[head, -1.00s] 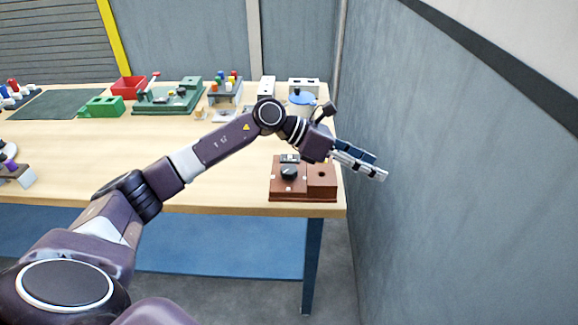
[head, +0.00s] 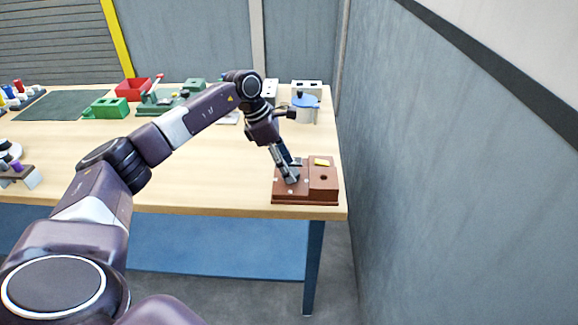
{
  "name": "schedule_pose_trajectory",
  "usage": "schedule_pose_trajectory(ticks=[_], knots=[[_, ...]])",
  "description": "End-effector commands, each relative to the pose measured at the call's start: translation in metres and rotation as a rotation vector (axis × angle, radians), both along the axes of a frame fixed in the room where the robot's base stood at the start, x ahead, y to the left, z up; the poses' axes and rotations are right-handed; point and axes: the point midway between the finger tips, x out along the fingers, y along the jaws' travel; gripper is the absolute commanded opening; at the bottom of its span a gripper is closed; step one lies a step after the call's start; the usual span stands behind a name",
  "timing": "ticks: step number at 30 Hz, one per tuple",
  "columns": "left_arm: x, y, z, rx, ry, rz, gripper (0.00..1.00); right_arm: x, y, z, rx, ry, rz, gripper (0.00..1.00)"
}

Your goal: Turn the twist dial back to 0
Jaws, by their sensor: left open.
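The brown box (head: 305,197) stands at the right front corner of the table. My left gripper (head: 289,178) points down over the left part of its top, with its fingers open, where the black twist dial sits. The fingers cover most or all of the dial, so its angle cannot be read. I cannot tell whether the fingers touch it. The box's raised right part has a round dark hole and a yellow patch (head: 321,162) behind it. My right gripper is not in view.
A grey wall (head: 440,190) rises just right of the table. The table's middle is clear.

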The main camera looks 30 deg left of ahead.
Motion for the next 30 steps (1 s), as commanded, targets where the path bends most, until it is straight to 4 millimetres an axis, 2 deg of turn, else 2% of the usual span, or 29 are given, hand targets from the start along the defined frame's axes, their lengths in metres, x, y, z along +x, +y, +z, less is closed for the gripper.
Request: schedule_pose_trajectory(ticks=[5, 13, 24, 30], knots=[[0.0027, -0.0041, -0.0118, -0.001, 0.001, 0.000, 0.51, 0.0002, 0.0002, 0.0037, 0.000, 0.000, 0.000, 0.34], [0.0030, -0.0045, -0.0136, 0.000, 0.000, 0.000, 0.50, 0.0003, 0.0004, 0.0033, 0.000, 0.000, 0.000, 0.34], [0.0030, -0.0044, -0.0131, 0.000, 0.000, 0.000, 0.09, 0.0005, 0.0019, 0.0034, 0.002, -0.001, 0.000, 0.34], [0.0027, -0.0043, -0.0131, 0.000, 0.000, 0.015, 0.09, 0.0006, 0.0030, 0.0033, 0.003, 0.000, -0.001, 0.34]])
